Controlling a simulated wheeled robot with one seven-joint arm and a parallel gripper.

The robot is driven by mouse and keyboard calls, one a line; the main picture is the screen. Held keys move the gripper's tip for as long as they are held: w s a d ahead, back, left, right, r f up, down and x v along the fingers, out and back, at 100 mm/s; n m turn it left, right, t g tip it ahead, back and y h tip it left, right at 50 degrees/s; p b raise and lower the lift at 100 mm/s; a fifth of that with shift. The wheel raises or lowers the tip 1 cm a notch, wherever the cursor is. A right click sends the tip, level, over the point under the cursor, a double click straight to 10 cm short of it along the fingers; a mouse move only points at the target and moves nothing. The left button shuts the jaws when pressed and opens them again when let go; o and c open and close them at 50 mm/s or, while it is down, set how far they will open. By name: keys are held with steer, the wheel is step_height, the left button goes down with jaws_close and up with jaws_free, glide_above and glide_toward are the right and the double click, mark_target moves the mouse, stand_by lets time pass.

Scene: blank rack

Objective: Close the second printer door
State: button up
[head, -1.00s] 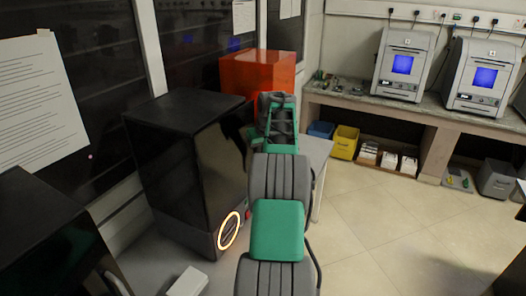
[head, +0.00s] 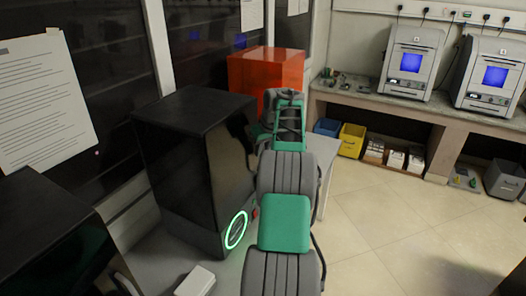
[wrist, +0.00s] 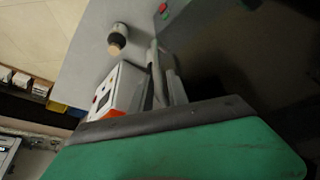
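The black printer (head: 180,150) with a lit ring stands in the middle of the bench in the head view. Its ring (head: 236,230) glows green. Its dark front door (head: 230,170) looks flush with the body, though my arm hides part of the far edge. A second black printer (head: 40,240) is partly in view at lower left. My arm reaches past the front of the middle printer, and hides my gripper in the head view. In the wrist view my gripper's grey fingers (wrist: 164,72) lie close together beside a dark printer surface (wrist: 225,60); their gap is unclear.
An orange box-shaped machine (head: 268,75) stands behind the printer. A small white box (head: 195,281) lies on the bench in front.

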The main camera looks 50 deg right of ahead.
steer(key=shift+o, duration=0.3)
steer(key=shift+a+f, duration=0.1)
steer(key=shift+f, duration=0.1)
steer(key=shift+s, duration=0.1)
steer(key=d+v, duration=0.1)
steer(key=v, duration=0.7)
steer(key=shift+a, duration=0.4)
